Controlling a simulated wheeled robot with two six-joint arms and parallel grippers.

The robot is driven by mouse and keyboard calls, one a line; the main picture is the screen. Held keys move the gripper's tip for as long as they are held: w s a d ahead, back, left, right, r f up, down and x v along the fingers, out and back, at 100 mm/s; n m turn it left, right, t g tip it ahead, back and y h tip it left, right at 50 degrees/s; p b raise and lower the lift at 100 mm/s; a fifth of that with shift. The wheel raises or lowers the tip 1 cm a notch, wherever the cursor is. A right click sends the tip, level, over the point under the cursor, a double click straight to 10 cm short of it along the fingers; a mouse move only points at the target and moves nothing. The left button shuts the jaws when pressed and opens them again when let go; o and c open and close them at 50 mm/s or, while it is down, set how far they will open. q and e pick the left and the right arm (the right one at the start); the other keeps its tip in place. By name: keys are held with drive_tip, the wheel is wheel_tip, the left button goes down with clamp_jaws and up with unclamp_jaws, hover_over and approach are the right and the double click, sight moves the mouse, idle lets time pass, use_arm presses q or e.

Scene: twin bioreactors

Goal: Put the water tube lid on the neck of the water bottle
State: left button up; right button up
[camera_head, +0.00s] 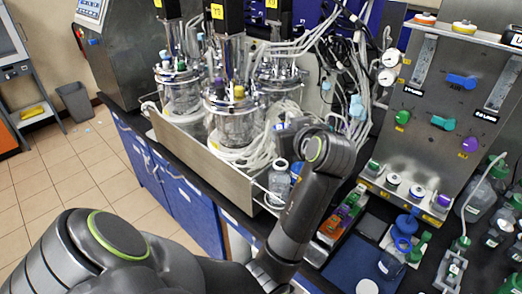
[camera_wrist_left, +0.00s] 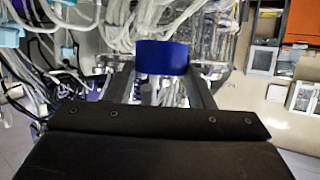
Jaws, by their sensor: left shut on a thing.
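In the left wrist view, my left gripper (camera_wrist_left: 162,76) is shut on a blue lid (camera_wrist_left: 162,57), which appears to be the water tube lid. The lid sits between the two fingertips. My right gripper is not in view.
Glass bioreactors (camera_head: 233,120) with many tubes stand in a steel tray (camera_head: 203,158). A steel pump panel (camera_head: 440,120) rises at the right. Blue and green fittings (camera_head: 404,240) and several bottles (camera_head: 480,188) crowd the bench there. Tiled floor at left is mostly clear.

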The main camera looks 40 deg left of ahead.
use_arm(q)
drive_tip(key=shift+a+f, duration=0.1)
drive_tip(key=shift+a, duration=0.1)
wheel_tip(320, 180, down, 9)
drive_tip(key=shift+s+d+f+p, duration=0.1)
drive_tip(key=shift+s+f+p, duration=0.05)
drive_tip(key=shift+p, duration=0.9)
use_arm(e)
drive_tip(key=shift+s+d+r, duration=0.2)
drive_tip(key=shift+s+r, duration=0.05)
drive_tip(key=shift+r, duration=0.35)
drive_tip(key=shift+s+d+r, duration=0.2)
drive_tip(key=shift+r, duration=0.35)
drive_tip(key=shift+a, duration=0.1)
use_arm(q)
drive_tip(key=shift+f, duration=0.2)
drive_tip(key=o, duration=1)
drive_tip(key=shift+c, duration=0.2)
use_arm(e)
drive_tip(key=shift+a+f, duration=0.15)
